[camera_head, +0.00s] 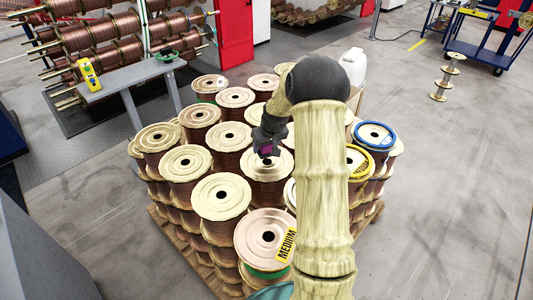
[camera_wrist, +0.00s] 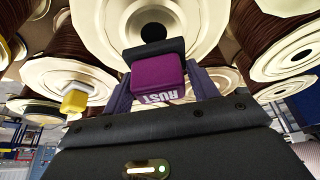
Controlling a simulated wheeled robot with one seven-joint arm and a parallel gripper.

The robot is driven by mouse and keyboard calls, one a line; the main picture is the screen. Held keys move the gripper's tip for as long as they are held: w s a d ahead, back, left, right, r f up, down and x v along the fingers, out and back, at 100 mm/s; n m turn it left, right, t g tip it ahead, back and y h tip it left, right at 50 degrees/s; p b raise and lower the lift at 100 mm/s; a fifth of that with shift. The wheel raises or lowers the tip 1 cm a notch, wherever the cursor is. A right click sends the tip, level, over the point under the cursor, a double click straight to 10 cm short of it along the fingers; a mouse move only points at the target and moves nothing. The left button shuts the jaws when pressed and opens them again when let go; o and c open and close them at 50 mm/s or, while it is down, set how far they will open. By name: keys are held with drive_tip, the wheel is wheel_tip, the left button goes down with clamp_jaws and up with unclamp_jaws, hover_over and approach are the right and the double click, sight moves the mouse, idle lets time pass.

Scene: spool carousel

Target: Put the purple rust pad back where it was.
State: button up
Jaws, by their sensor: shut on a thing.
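The purple rust pad (camera_wrist: 158,78) is between the fingers of my gripper (camera_wrist: 160,88) in the wrist view, with the word RUST reading upside down. My gripper is shut on it. In the head view my gripper (camera_head: 268,146) is over the stacked spools near the middle of the pallet, and a small bit of the purple pad (camera_head: 265,150) shows there. A spool top with a dark centre hole (camera_wrist: 193,22) lies just beyond the pad in the wrist view. I cannot tell whether the pad touches it.
Copper spools (camera_head: 221,197) stand packed on a wooden pallet (camera_head: 176,240). One carries a blue ring (camera_head: 375,135), another a yellow MEDIUM label (camera_head: 286,245). A grey bench (camera_head: 128,78) with a yellow control box (camera_head: 89,76) stands behind left.

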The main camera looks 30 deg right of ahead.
sight(266, 153)
drive_tip(key=shift+f, duration=1.85)
drive_tip(key=shift+f, duration=0.1)
drive_tip(key=o, duration=0.9)
drive_tip(key=shift+o, duration=0.2)
drive_tip(key=v, duration=1.2)
